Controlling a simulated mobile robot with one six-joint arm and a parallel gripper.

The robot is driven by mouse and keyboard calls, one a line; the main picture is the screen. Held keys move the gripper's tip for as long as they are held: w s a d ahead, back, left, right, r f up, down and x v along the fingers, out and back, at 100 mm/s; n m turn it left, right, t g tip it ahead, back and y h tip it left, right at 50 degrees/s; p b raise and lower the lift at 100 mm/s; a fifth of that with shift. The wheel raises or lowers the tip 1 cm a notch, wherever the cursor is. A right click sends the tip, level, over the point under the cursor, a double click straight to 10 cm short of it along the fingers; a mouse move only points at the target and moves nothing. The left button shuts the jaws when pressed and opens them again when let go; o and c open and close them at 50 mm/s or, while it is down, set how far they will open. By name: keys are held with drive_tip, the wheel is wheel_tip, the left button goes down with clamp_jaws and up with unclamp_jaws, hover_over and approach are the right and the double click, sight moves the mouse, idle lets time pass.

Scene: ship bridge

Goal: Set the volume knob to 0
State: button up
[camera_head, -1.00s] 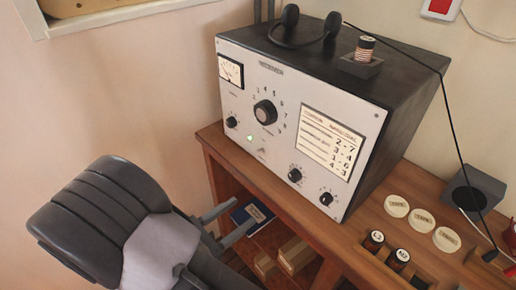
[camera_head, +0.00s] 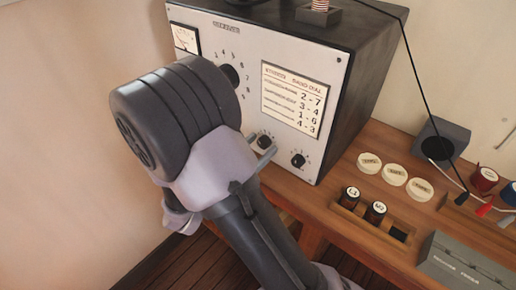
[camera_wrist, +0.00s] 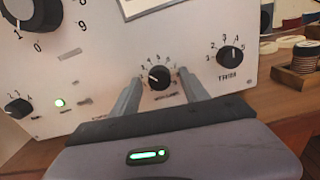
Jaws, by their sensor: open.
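The volume knob (camera_wrist: 160,76) is a small black dial with a number scale on the receiver's grey front panel. Its printed label is too blurred to read surely. Its white mark seems to point left, but the exact number is unclear. In the wrist view my gripper (camera_wrist: 159,78) is open, with one finger on each side of this knob. I cannot tell whether the fingers touch the panel. In the head view the knob (camera_head: 264,142) shows just above a fingertip, and my wrist hides much of my gripper.
The trim knob (camera_wrist: 230,55) sits close right of my right finger. A large dial (camera_wrist: 32,14), a green lamp (camera_wrist: 59,102) and a small knob (camera_wrist: 18,108) are to the left. The wooden desk (camera_head: 345,165) holds labelled spools (camera_head: 375,212) and pale discs (camera_head: 395,175).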

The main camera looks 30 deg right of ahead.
clamp_jaws()
drive_tip(key=shift+r+p, duration=0.1)
drive_tip(key=shift+p, duration=0.35)
drive_tip(key=n+p, duration=0.1)
drive_tip(key=p, duration=0.1)
drive_tip(key=n+p, duration=0.2)
drive_tip(key=p, duration=0.1)
drive_tip(key=shift+r, duration=0.3)
drive_tip(key=n+p, duration=0.5)
drive_tip(key=p, duration=0.2)
drive_tip(key=shift+s+f, duration=0.1)
drive_tip(key=n+p, duration=0.5)
drive_tip(key=shift+f+n, duration=0.1)
drive_tip(key=shift+n, duration=0.3)
drive_tip(key=n+p, duration=0.2)
drive_tip(key=n, duration=0.2)
drive_tip(key=shift+f+n, duration=0.1)
drive_tip(key=shift+n, duration=0.6)
